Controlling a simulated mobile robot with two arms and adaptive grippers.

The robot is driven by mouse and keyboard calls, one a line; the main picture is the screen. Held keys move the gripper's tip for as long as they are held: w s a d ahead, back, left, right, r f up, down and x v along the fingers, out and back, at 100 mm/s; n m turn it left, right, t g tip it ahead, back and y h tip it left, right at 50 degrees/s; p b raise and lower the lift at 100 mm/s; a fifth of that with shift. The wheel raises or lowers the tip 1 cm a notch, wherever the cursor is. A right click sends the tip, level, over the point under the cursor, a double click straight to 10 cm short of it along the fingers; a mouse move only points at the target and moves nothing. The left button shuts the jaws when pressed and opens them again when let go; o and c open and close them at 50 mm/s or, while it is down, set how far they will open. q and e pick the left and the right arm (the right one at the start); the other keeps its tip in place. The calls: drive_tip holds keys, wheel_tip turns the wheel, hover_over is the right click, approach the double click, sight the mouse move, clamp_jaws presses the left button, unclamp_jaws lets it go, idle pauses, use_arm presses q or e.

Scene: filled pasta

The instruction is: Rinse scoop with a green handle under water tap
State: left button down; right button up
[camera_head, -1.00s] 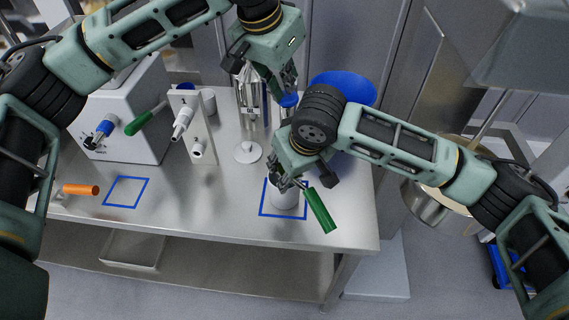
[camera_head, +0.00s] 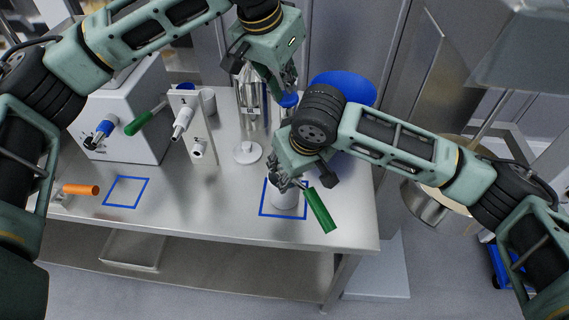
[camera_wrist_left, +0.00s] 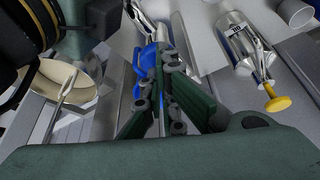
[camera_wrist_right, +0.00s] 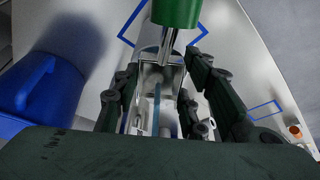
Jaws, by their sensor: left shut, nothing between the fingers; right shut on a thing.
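The scoop's green handle (camera_head: 320,210) slants down to the right in the head view. My right gripper (camera_head: 284,183) is shut on the scoop. Its metal part (camera_wrist_right: 160,72) shows between my fingers in the right wrist view, below the green handle (camera_wrist_right: 176,12). A blue piece (camera_head: 289,100), which looks like the tap's handle, is just below my left gripper (camera_head: 287,84). My left gripper is shut and empty. The blue piece (camera_wrist_left: 147,58) shows beside its fingers in the left wrist view; I cannot tell whether they touch. I see no clear water stream.
A large blue bucket (camera_head: 345,88) is behind my right arm. A white stand (camera_head: 193,125), another green handle (camera_head: 146,119) and an orange-handled tool (camera_head: 80,190) are at left. The table's middle front is clear.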

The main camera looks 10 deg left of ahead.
sight(316, 199)
use_arm(q)
wheel_tip(316, 199, up, 7)
idle(0.9)
drive_tip(key=shift+r, duration=0.1)
use_arm(e)
drive_tip(key=shift+d, duration=0.1)
idle(0.7)
